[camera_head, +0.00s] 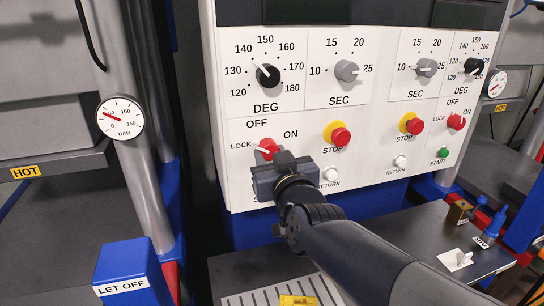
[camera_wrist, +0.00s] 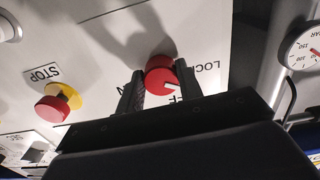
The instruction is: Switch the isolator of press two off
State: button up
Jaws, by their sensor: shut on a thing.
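The left panel's red isolator knob (camera_head: 267,146) sits among the labels LOCK, OFF and ON. My gripper (camera_head: 274,160) is shut on it, covering its lower right side. In the wrist view the knob (camera_wrist: 159,74) lies between the two fingers of my gripper (camera_wrist: 157,90). Its white mark shows on the side facing LOCK and OFF; its exact setting is hard to read. A second red isolator (camera_head: 456,121) is on the right panel, apart from my gripper. The label saying which press each panel serves is not readable.
Red stop buttons with yellow collars (camera_head: 339,135) (camera_head: 413,124) and white return buttons (camera_head: 331,174) (camera_head: 400,161) are close by on the panel. Dials (camera_head: 267,76) sit above. A pressure gauge (camera_head: 121,117) is on the column at left. A LET OFF box (camera_head: 122,268) stands lower left.

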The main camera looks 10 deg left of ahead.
jog(key=shift+f, duration=0.1)
jog(key=shift+c, duration=0.2)
jog(key=m+b, duration=0.2)
jog(key=m, duration=0.1)
jog(key=shift+a+m+b, duration=0.1)
jog(key=shift+m+b, duration=0.3)
jog(key=shift+s+m+b, duration=0.1)
jog(key=shift+m+b, duration=0.6)
jog(key=shift+m, duration=1.1)
jog(key=o, duration=1)
